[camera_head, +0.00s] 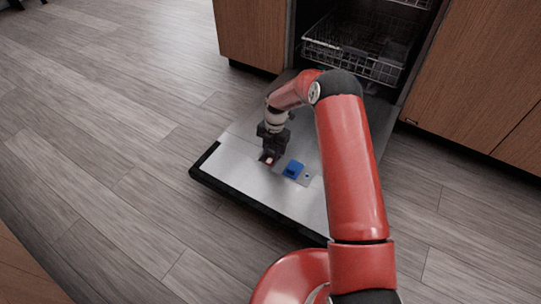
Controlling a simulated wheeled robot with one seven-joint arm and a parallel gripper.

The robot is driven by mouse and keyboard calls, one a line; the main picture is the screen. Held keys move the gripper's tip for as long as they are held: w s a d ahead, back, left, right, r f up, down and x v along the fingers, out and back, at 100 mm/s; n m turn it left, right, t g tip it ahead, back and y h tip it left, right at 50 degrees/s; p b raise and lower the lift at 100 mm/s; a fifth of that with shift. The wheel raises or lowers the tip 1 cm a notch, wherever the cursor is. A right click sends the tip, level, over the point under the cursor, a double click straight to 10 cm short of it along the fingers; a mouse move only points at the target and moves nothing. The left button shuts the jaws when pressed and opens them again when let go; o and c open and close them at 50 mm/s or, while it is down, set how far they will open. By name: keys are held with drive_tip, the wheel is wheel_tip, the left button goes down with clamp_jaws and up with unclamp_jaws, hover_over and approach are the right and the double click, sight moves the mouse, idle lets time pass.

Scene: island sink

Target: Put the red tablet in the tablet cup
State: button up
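My gripper (269,153) points down at the inner face of the open dishwasher door. A small red and white patch (268,159), which looks like the red tablet, shows right at its fingertips. A blue piece (293,169), which looks like the lid of the tablet cup, sits on the door just right of the gripper. The cup's opening cannot be made out clearly, as the gripper covers that area. The view is too small to tell whether the fingers are closed on the tablet or whether it touches the door.
The lowered dishwasher door (240,175) lies flat with a dark front edge. A wire rack (355,50) is inside the dishwasher behind it. Wooden cabinets (480,70) flank the opening. The wood floor (110,150) to the left is clear.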

drive_tip(key=s+d+r+m+t, duration=0.1)
drive_tip(key=r+m, duration=0.1)
drive_tip(key=r, duration=0.6)
drive_tip(key=s+d+r+m, duration=0.1)
drive_tip(key=r+m, duration=0.1)
drive_tip(key=r, duration=0.6)
drive_tip(key=s+d+r+m+t, duration=0.1)
drive_tip(key=d+r+m, duration=0.1)
drive_tip(key=r, duration=0.5)
drive_tip(key=s+d+r+m+t+h, duration=0.1)
drive_tip(key=s+d+r+m, duration=0.2)
drive_tip(key=s+r+m, duration=0.55)
drive_tip(key=s+d+r+m+t, duration=0.2)
drive_tip(key=s+r+m, duration=0.2)
drive_tip(key=s+m, duration=0.3)
drive_tip(key=s+d+r+m+t, duration=0.2)
drive_tip(key=s+m, duration=0.6)
drive_tip(key=s, duration=0.8)
wheel_tip(320, 180, up, 2)
drive_tip(key=shift+s+d+p, duration=0.35)
drive_tip(key=shift+d+p, duration=0.05)
drive_tip(key=shift+p, duration=0.05)
drive_tip(key=shift+r, duration=0.15)
